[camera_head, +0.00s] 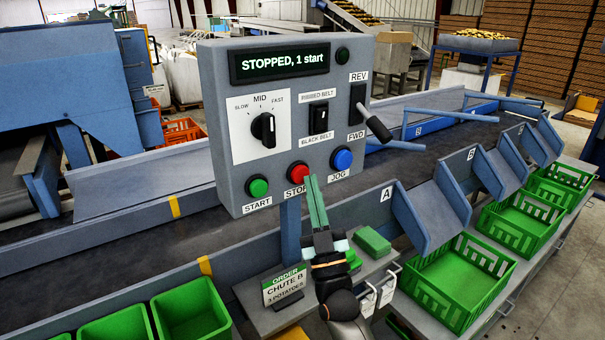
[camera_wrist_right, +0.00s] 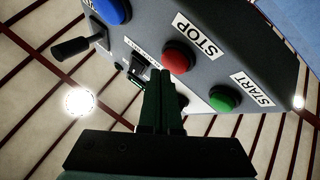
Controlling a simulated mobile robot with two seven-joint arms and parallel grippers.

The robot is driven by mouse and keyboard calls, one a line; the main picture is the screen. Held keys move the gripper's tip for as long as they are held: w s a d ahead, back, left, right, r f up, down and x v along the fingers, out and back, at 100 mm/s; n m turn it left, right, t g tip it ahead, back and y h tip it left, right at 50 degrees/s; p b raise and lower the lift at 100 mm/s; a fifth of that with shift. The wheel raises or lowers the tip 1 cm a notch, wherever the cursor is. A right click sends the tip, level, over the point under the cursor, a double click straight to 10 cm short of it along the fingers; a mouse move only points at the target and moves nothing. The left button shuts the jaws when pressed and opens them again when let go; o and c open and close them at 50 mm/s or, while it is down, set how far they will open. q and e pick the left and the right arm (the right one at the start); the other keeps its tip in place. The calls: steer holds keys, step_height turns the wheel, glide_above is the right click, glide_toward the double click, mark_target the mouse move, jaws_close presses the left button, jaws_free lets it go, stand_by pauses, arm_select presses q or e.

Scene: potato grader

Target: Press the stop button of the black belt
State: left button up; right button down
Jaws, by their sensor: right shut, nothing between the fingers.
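The grey control box (camera_head: 222,110) stands above the black belt (camera_head: 110,255). Its display (camera_head: 283,61) reads "STOPPED, 1 start". The red stop button (camera_head: 299,170) sits on the lower front, between the green start button (camera_head: 257,187) and the blue jog button (camera_head: 342,158). My right gripper (camera_head: 314,190) is shut and empty, with its tips just below and right of the stop button. In the right wrist view, the stop button (camera_wrist_right: 180,57) shows beyond the shut fingers (camera_wrist_right: 160,90). I cannot tell whether the tips touch the box. My left gripper is not in view.
The box also carries a speed knob (camera_head: 264,129), a belt switch (camera_head: 318,116) set toward one belt, and a REV/FWD lever (camera_head: 376,127) jutting out at right. A shelf below holds an order sign (camera_head: 284,287) and a green block (camera_head: 372,241). Green crates (camera_head: 450,278) line the right.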

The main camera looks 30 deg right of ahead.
steer(key=shift+s, duration=0.3)
steer(key=s, duration=0.1)
steer(key=s+p, duration=0.1)
steer(key=s, duration=0.3)
steer(key=shift+d+p, duration=0.25)
steer(key=shift+p, duration=0.15)
stand_by(0.3)
steer(key=s+a+f+n+g+y, duration=0.15)
steer(key=a+f+g+y, duration=0.3)
steer(key=f, duration=0.75)
steer(key=s+a+f+g+y, duration=0.25)
steer(key=a+f+g, duration=0.2)
steer(key=f, duration=0.75)
steer(key=s+a+f+g+y, duration=0.1)
steer(key=s+a+f+g, duration=0.3)
steer(key=s+f, duration=0.9)
step_height(320, 180, down, 3)
steer(key=g, duration=0.3)
steer(key=shift+s+r+m+g+y, duration=0.15)
steer(key=shift+s+m+g+y, duration=0.15)
steer(key=shift+m+g+y, duration=0.1)
